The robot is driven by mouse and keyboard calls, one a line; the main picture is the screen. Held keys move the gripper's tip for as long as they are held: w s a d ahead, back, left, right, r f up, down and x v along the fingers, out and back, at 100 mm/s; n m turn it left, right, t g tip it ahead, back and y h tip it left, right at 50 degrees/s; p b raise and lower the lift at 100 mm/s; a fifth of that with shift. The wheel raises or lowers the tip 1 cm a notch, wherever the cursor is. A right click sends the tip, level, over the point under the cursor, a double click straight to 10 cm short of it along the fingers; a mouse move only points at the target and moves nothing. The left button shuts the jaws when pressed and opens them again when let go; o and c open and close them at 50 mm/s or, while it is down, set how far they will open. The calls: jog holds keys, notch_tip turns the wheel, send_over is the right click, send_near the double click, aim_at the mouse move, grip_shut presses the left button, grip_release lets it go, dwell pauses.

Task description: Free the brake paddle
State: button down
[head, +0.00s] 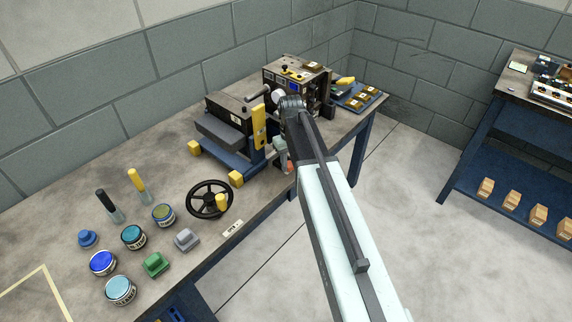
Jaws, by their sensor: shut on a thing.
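My arm reaches from the lower right to the bench, with its dark far joint in front of the machines. My gripper (279,150) seems to be the grey part low behind my arm, near the bench's front edge. It is shut on a small red-orange part (284,163), which seems to be the brake paddle. My arm hides much of both, and the contact does not show clearly. A dark machine (226,122) on a blue base stands just left of it, with an upright yellow plate (259,130) at its right end.
A black handwheel (209,200) with a yellow knob lies to the left. Paint tins (121,289), coloured blocks and two upright handles stand further left. A control box (291,88) and a blue tray (361,96) are behind my arm. A second bench (518,85) is at the right, beyond clear floor.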

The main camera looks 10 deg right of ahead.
jog(key=n, duration=0.2)
jog(key=d+n, duration=0.1)
jog(key=shift+w+d+n, duration=0.3)
jog(key=shift+w+n, duration=0.1)
jog(key=n, duration=0.1)
jog(key=w+d+n, duration=0.1)
jog(key=shift+n, duration=0.4)
jog(key=n, duration=0.1)
jog(key=w+n, duration=0.1)
jog(key=n, duration=0.1)
jog(key=shift+w+d, duration=0.1)
jog(key=shift+d, duration=0.3)
jog(key=shift+w+d+n, duration=0.1)
jog(key=shift+w+n, duration=0.15)
jog(key=shift+n, duration=0.45)
jog(key=shift+w+d+n, duration=0.1)
jog(key=shift+w+n, duration=0.15)
jog(key=shift+n, duration=0.45)
jog(key=c, duration=1)
grip_release()
jog(key=shift+c, duration=0.2)
